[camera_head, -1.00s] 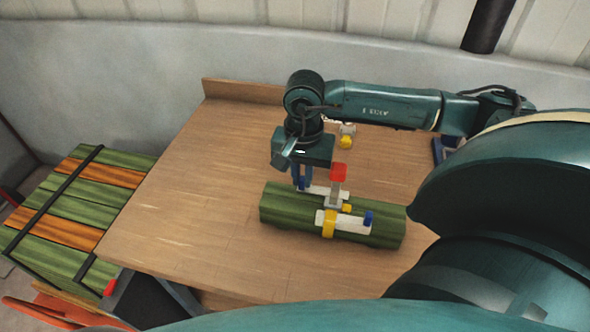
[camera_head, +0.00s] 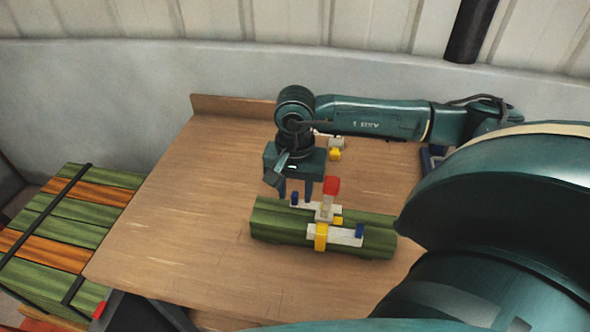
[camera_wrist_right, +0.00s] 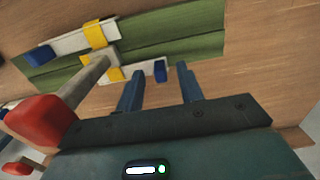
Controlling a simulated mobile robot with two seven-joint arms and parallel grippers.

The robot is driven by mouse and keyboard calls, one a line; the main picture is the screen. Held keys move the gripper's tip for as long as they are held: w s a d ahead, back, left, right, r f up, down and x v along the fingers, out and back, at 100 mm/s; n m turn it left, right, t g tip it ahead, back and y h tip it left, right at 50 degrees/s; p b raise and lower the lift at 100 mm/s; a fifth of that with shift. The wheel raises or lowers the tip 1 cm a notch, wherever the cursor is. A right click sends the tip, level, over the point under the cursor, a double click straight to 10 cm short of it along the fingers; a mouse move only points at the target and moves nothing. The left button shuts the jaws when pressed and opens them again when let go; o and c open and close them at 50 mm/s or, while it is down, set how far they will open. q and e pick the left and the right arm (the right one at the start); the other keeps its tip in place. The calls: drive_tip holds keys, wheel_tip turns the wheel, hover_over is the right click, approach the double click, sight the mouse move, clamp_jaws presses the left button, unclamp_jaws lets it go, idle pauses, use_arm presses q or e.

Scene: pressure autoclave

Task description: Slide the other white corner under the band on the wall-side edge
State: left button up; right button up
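A green plank bundle (camera_head: 275,228) lies on the table with a yellow band (camera_head: 321,238) around it. A grey tensioner with a red handle (camera_head: 331,187) stands on top. One white corner (camera_head: 345,238) sits under the band on the near edge. The other white corner (camera_head: 309,206) lies along the wall-side edge, its blue tab (camera_wrist_right: 159,70) outward. In the right wrist view, yellow (camera_wrist_right: 115,73) crosses this corner, seemingly over it. My right gripper (camera_head: 295,197) is open, its fingers either side of the blue tab with gaps. My left gripper is not in view.
A small white and yellow piece (camera_head: 336,149) stands on the table (camera_head: 180,220) behind the bundle. A strapped stack of green and orange planks (camera_head: 50,225) is at the left. The table's left part is clear. A raised lip (camera_head: 232,106) runs along the back.

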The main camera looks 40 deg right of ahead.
wheel_tip(320, 180, up, 13)
drive_tip(key=shift+b, duration=0.45)
